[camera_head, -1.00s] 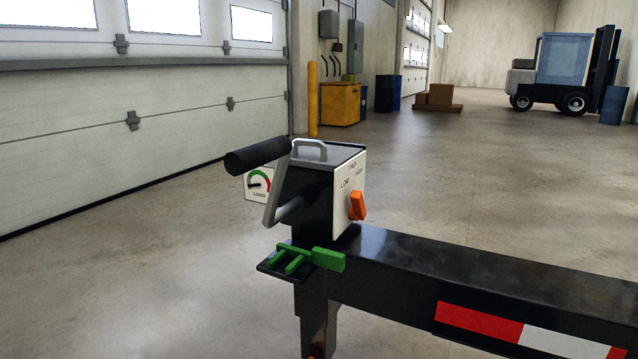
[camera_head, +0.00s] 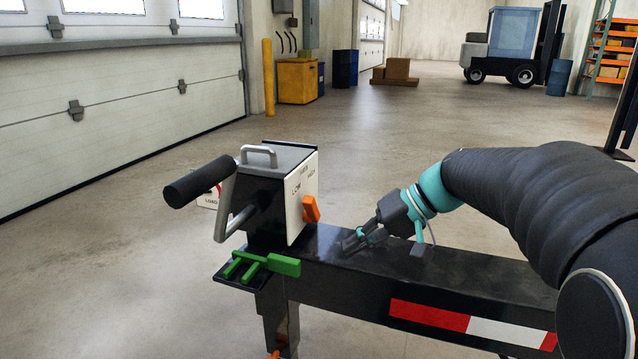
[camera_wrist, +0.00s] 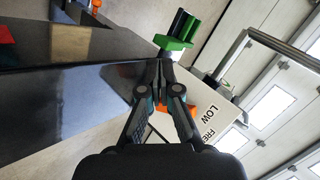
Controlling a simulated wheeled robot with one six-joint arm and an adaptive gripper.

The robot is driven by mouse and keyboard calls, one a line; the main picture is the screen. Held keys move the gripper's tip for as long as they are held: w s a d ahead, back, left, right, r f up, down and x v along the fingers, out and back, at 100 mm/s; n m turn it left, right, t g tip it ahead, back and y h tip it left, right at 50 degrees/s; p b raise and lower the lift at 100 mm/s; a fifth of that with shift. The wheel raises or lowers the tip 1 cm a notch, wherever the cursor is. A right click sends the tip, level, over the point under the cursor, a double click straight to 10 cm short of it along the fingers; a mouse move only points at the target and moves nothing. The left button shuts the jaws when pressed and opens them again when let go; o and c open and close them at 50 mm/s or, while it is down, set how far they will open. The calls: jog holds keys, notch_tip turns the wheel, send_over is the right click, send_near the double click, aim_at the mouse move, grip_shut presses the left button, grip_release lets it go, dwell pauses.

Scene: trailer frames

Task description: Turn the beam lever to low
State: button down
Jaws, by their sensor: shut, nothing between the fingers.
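The orange beam lever (camera_head: 311,209) sits on the white label plate (camera_head: 300,193) of the gearbox, on the side facing my arm. The plate reads LOW at the left, with smaller words to its right. My gripper (camera_head: 347,246) is shut and empty, just above the black beam, to the right of the lever and apart from it in the head view. In the wrist view my fingers (camera_wrist: 159,66) are together. The orange lever (camera_wrist: 182,112) is partly hidden behind the right finger there, and the plate (camera_wrist: 212,120) shows LOW.
The black beam (camera_head: 440,283) runs right under my gripper. A crank with a black grip (camera_head: 200,181) juts left from the gearbox. A green part (camera_head: 268,263) sits on a small shelf below it. Open floor lies behind; a forklift (camera_head: 510,45) stands far back.

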aim_at(314, 199)
jog(key=w+d+r+n+t+y+p, duration=0.1)
jog(key=w+d+r+y+p, duration=0.15)
jog(key=w, duration=0.55)
jog(key=w+d+r+n+y+p, duration=0.1)
jog(key=w+d+r+y, duration=0.25)
jog(key=w, duration=0.35)
jog(key=shift+y, duration=0.4)
jog(key=x, duration=1)
jog(key=shift+r, duration=0.3)
jog(key=shift+s+a+f+p, duration=0.15)
jog(key=shift+s+a+f, duration=0.1)
jog(key=shift+s+f, duration=0.25)
jog(key=shift+s+a+f+p, duration=0.2)
jog(key=shift+s+f, duration=0.1)
jog(key=shift+s, duration=0.4)
jog(key=shift+s+a+f, duration=0.15)
jog(key=shift+s+f, duration=0.15)
jog(key=shift+s, duration=0.1)
jog(key=n+b, duration=0.1)
jog(key=b, duration=0.3)
jog(key=s+n+b, duration=0.1)
jog(key=b, duration=0.3)
jog(key=shift+s+a+f+n+t+h, duration=0.15)
jog(key=shift+s+a+n+t+h, duration=0.15)
jog(key=shift+n+t+h, duration=0.1)
